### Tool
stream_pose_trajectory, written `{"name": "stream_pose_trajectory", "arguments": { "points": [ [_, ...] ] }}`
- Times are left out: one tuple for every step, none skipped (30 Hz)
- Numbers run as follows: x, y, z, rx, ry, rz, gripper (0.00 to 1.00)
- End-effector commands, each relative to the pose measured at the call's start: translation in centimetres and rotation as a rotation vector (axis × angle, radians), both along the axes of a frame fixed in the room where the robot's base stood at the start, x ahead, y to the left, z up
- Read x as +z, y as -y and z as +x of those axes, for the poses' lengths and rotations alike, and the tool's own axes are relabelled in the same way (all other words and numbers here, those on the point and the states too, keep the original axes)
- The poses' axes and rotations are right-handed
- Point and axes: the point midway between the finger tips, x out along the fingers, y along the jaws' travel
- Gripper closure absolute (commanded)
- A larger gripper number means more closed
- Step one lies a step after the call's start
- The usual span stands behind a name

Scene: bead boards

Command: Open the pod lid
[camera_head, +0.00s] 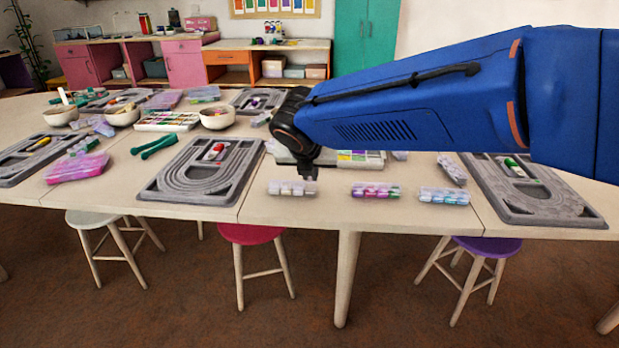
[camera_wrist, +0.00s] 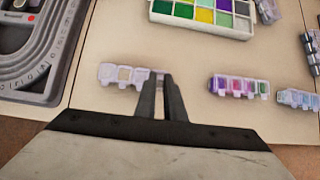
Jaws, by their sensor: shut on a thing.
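A small clear pod strip (camera_head: 287,188) with pale beads in several compartments lies near the table's front edge. It also shows in the wrist view (camera_wrist: 122,75), left of my fingers. My gripper (camera_head: 309,175) reaches down to the strip's right end. In the wrist view my gripper's fingers (camera_wrist: 161,80) are close together and shut on the lid at that end. The fingers hide the held part, so how far the lid is raised cannot be told.
Pod strips with pink and purple beads (camera_head: 375,191) and blue beads (camera_head: 444,196) lie to the right. A bead tray (camera_wrist: 207,12) lies behind. Grey bead boards stand left (camera_head: 172,186) and right (camera_head: 570,209). Bare table lies between the strips.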

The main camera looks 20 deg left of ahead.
Motion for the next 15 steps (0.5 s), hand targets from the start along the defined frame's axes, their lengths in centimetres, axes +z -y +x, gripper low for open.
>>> {"name": "stream_pose_trajectory", "arguments": {
  "points": [
    [0.2,-0.1,0.3,-0.004,-0.027,-0.004,1.00],
    [0.2,-0.1,0.4,-0.004,-0.044,-0.008,1.00],
    [0.4,-0.1,0.6,-0.004,-0.068,-0.014,1.00],
    [0.4,-0.1,0.7,-0.004,-0.086,-0.017,1.00],
    [0.5,-0.2,0.8,-0.004,-0.105,-0.023,1.00],
    [0.5,-0.2,1.0,-0.004,-0.131,-0.029,1.00],
    [0.6,-0.2,1.1,-0.004,-0.150,-0.033,1.00],
    [0.7,-0.2,1.3,-0.003,-0.171,-0.038,1.00],
    [0.8,-0.3,1.5,-0.002,-0.199,-0.044,1.00],
    [0.8,-0.3,1.6,-0.003,-0.221,-0.050,1.00],
    [0.9,-0.4,1.8,-0.003,-0.244,-0.055,1.00],
    [1.0,-0.4,2.0,-0.003,-0.276,-0.062,1.00],
    [1.0,-0.5,2.2,-0.002,-0.302,-0.069,1.00],
    [1.0,-0.6,2.4,-0.002,-0.329,-0.074,1.00],
    [1.1,-0.6,2.7,-0.003,-0.364,-0.082,1.00]
  ]
}}
